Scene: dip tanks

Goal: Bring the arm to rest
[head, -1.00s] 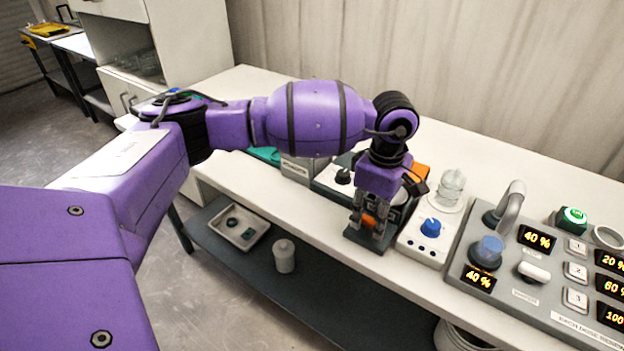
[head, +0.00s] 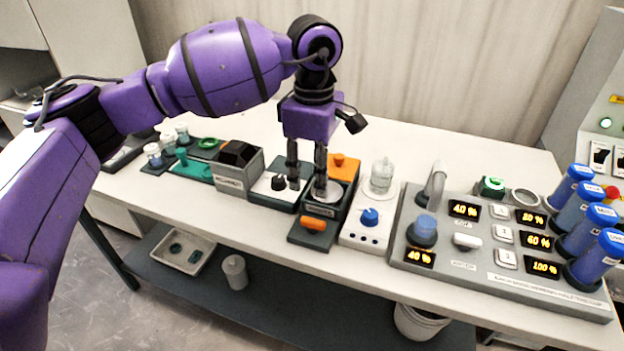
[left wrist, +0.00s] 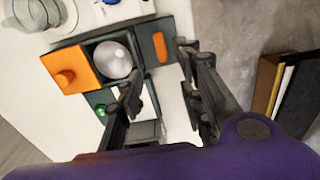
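My left gripper (head: 306,186) hangs fingers-down above the table, with its two fingers apart and nothing between them. It also shows in the left wrist view (left wrist: 165,112), open and empty. Beneath and just right of it stands a small dark tank unit (head: 322,211) with a round silver top and an orange block (head: 343,165) behind. An orange handle (head: 313,223) lies on a dark plate at the unit's front, clear of the fingers. The orange handle also shows in the left wrist view (left wrist: 160,47). My right gripper is in neither view.
A white box with a blue knob (head: 370,217) and a grey control panel (head: 482,272) stand to the right. Several blue-capped cylinders (head: 596,258) are at the far right. A grey labelled box (head: 237,177) stands left. The table's back strip is mostly clear.

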